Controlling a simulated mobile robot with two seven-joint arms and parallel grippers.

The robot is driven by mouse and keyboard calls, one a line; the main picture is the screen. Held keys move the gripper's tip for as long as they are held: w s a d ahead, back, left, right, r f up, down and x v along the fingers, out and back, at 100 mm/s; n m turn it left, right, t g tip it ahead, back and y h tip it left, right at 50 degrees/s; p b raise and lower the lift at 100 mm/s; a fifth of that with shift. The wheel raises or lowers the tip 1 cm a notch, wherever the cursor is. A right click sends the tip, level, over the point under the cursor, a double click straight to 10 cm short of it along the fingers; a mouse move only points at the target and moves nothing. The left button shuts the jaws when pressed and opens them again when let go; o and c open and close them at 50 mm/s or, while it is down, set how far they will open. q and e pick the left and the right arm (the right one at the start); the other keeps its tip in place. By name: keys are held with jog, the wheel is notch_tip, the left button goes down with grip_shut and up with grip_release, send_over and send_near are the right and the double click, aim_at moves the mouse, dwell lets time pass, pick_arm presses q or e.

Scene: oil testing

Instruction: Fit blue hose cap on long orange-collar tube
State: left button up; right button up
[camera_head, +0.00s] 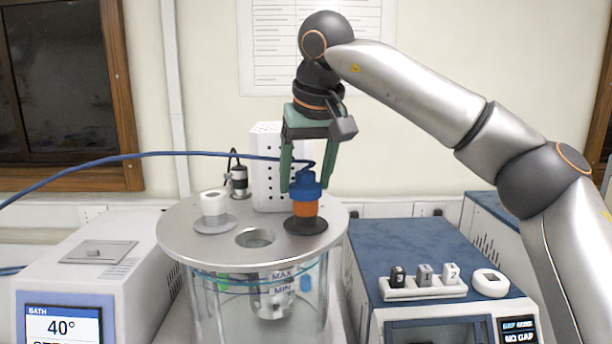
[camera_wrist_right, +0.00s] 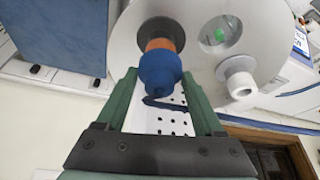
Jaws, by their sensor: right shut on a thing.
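The blue hose cap (camera_head: 306,189) sits upright on top of the orange collar (camera_head: 305,208) of the tube, touching it as far as I can tell. My right gripper (camera_head: 307,186) comes down from above and is shut on the cap, one green finger on each side. The right wrist view shows the cap (camera_wrist_right: 160,72) between the fingers, with the orange collar (camera_wrist_right: 161,44) beyond it. The tube stands in a black-ringed hole in the bath's round metal lid (camera_head: 180,234); its lower part is hard to make out. My left gripper is not in view.
A blue hose (camera_head: 130,156) runs from the cap off to the left. A white-capped tube (camera_head: 214,205) and an open hole (camera_head: 255,238) are on the lid. A perforated white box (camera_head: 268,145) stands behind. A blue-topped device (camera_head: 400,247) with numbered blocks is right.

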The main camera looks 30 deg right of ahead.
jog(key=shift+f+b, duration=0.35)
jog(key=shift+f, duration=0.25)
dwell(0.6)
jog(key=o, duration=1.1)
jog(key=shift+c, duration=0.2)
jog(key=shift+r, duration=0.15)
jog(key=v, duration=1)
jog(key=shift+r+p, duration=0.35)
jog(key=shift+r, duration=0.05)
jog(key=shift+s, duration=0.15)
